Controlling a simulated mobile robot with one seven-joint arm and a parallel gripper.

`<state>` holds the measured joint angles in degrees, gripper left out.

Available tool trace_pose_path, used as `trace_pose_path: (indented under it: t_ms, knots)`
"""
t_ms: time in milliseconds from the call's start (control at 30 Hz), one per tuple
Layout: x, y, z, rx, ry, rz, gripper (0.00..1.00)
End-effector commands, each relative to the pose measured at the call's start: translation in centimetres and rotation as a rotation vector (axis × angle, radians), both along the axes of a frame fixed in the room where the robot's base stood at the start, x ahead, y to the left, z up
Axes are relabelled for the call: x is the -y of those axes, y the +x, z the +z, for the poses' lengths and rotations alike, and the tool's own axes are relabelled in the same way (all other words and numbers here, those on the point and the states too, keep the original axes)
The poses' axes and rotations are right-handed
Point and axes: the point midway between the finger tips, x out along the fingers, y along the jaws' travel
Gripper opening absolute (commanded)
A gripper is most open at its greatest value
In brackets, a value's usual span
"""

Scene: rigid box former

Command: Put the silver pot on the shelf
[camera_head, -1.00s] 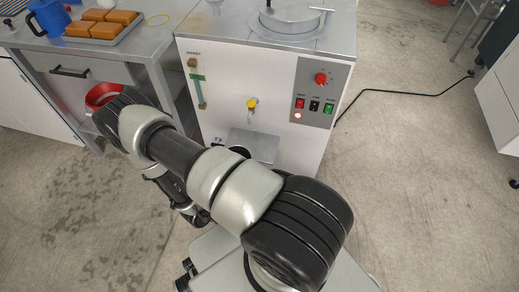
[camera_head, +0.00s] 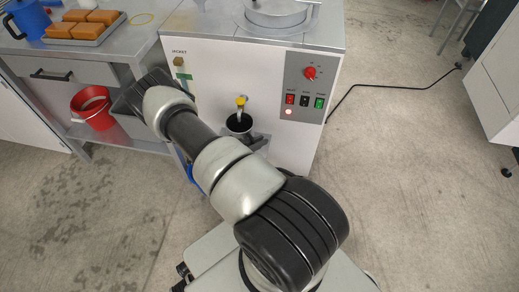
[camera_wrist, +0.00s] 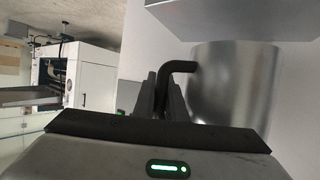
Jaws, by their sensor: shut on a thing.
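The silver pot (camera_wrist: 235,85) is a plain metal cylinder with a bent black handle (camera_wrist: 180,67). My gripper (camera_wrist: 163,92) is shut on that handle. A grey metal shelf (camera_head: 260,141) sticks out from the machine under the tap, mostly hidden by my arm and the pot. In the wrist view the shelf (camera_wrist: 235,18) lies close to one end of the pot; I cannot tell if they touch. My gripper is hidden in the head view.
The white machine (camera_head: 205,65) has a yellow tap (camera_head: 240,101) and a panel (camera_head: 305,88) with a red knob and switches. At left stands a metal table (camera_head: 130,52) with a blue jug and a tray of orange blocks. A red bucket (camera_head: 93,108) sits below.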

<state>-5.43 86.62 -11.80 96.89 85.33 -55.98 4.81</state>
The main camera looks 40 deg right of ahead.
Motion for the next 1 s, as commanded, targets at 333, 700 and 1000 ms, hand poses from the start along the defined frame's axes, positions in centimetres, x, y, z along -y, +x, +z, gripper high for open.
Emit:
trace_pose_path:
  t_ms: [333,700,1000]
  knots:
    - [0.3,0.3,-4.6,0.002,-0.001,-0.001,0.0]
    - [0.3,0.3,-4.8,0.001,0.001,0.0,0.16]
    - [0.2,0.3,-4.8,0.001,0.001,0.0,0.3]
